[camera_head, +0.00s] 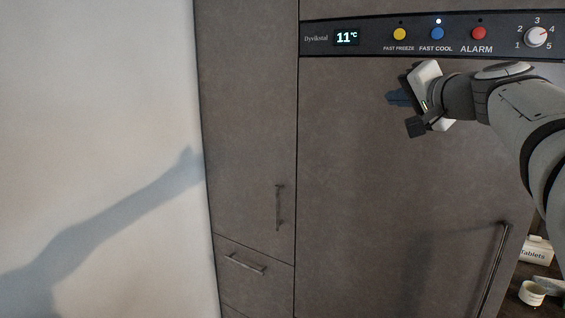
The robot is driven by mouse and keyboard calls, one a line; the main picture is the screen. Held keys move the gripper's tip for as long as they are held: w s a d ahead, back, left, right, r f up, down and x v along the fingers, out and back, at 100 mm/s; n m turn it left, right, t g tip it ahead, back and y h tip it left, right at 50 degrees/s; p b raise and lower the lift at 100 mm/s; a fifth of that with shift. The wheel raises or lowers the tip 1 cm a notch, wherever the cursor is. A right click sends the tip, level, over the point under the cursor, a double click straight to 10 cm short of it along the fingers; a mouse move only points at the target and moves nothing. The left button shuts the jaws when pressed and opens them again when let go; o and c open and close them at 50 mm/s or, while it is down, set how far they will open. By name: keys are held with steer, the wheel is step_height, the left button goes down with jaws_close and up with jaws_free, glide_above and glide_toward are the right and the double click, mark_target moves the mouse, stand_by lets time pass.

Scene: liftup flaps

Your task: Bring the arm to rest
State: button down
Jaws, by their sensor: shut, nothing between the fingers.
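My arm (520,105) reaches in from the right edge, in front of the upper part of a dark brown fridge door (380,180). My gripper (392,99) is at its left end, just below the control panel (375,40). The gripper is shut and holds nothing. It looks apart from the buttons, though its distance from the door is hard to judge.
The panel has a yellow button (400,34), a blue button (437,34) with a lit dot above it, a red button (479,33) and a dial (536,37). A door handle (494,268) stands out lower right. A tablets box (535,250) sits near the right edge.

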steer(key=s+a+f+n+g, duration=0.1)
steer(key=s+a+f+g, duration=0.2)
steer(key=f, duration=0.5)
steer(key=s+a+f+n+g, duration=0.2)
steer(key=s+a+f, duration=0.1)
steer(key=f, duration=0.5)
steer(key=s+a+f+n+g, duration=0.1)
steer(key=s+a+f+g, duration=0.2)
steer(key=f, duration=0.5)
steer(key=s+f+n+g+h, duration=0.3)
steer(key=s+f+g+h, duration=0.1)
steer(key=s+f, duration=1)
step_height(320, 180, down, 3)
steer(key=shift+s+d+r+n+g+h, duration=0.15)
steer(key=shift+s+d+n+g+h, duration=0.2)
steer(key=shift+g, duration=0.25)
